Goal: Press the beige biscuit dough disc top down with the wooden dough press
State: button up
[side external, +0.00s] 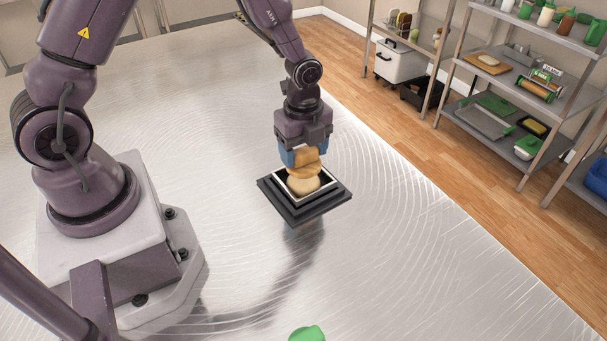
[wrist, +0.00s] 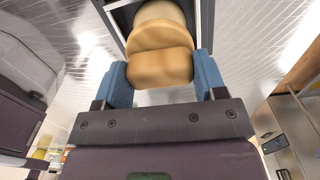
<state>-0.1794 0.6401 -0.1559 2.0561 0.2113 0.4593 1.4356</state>
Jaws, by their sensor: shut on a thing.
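My gripper (side external: 303,158) is shut on the wooden dough press (side external: 308,154), with its blue fingers on either side of the block-shaped handle. In the wrist view the press (wrist: 160,66) sits between the two blue fingers. The beige biscuit dough disc (side external: 302,186) lies in a dark square tray (side external: 330,200) with a pale inner rim, right below the press. It also shows past the press in the wrist view (wrist: 160,11), partly hidden. The press's lower face is hidden, and I cannot tell whether it touches the dough.
The tray stands on a wide shiny metal table (side external: 420,260), clear around it. A green object (side external: 307,334) shows at the front edge of the picture. Shelves (side external: 530,70) with kitchen goods and a white box (side external: 400,62) stand beyond the table.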

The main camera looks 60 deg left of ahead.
aim_at(304, 163)
dwell(0.4)
jog(key=shift+f, duration=1.8)
jog(key=shift+r, duration=1.55)
jog(key=shift+r, duration=0.1)
jog(key=shift+r, duration=2.95)
